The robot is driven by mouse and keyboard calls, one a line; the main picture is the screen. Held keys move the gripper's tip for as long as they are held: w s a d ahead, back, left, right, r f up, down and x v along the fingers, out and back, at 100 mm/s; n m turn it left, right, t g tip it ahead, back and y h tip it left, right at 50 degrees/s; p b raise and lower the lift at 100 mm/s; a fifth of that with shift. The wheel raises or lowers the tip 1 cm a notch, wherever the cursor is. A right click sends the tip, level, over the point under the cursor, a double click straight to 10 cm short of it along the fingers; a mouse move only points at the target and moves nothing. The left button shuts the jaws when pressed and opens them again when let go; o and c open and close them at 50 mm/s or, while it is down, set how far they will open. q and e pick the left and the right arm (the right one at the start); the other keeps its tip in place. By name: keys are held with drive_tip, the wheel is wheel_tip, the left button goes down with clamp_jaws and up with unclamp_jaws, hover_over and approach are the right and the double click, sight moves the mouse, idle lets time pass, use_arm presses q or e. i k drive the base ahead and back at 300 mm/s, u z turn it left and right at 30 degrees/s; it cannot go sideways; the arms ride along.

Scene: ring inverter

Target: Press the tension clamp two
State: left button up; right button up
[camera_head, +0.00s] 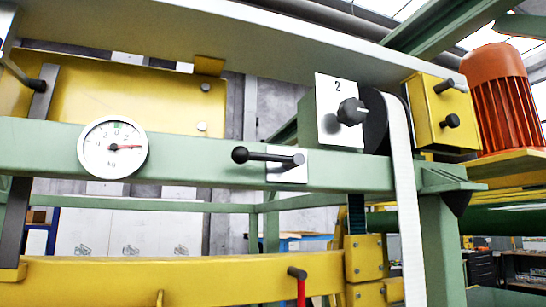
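A white plate marked "2" (327,98) with a black rotary knob (351,112) is fixed on the green beam (220,160) at right of centre. Left of it, a black lever with a ball end (262,156) lies nearly level on a small metal plate (287,174). The frame does not show which of these parts is tension clamp two. A white belt (404,190) runs down just right of the numbered plate, over a dark round part. Neither of my grippers is in view.
A round dial gauge (113,148) sits on the beam at left. A yellow box with black knobs (440,113) and an orange motor (503,98) are at right. A yellow beam (170,280) crosses below. A red-shafted handle (301,287) stands at the bottom.

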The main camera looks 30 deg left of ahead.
sight(241, 155)
drive_tip(key=u, duration=2.1)
drive_tip(key=k, duration=0.95)
drive_tip(key=z, duration=1.55)
drive_tip(key=i, duration=0.5)
drive_tip(key=u, duration=0.05)
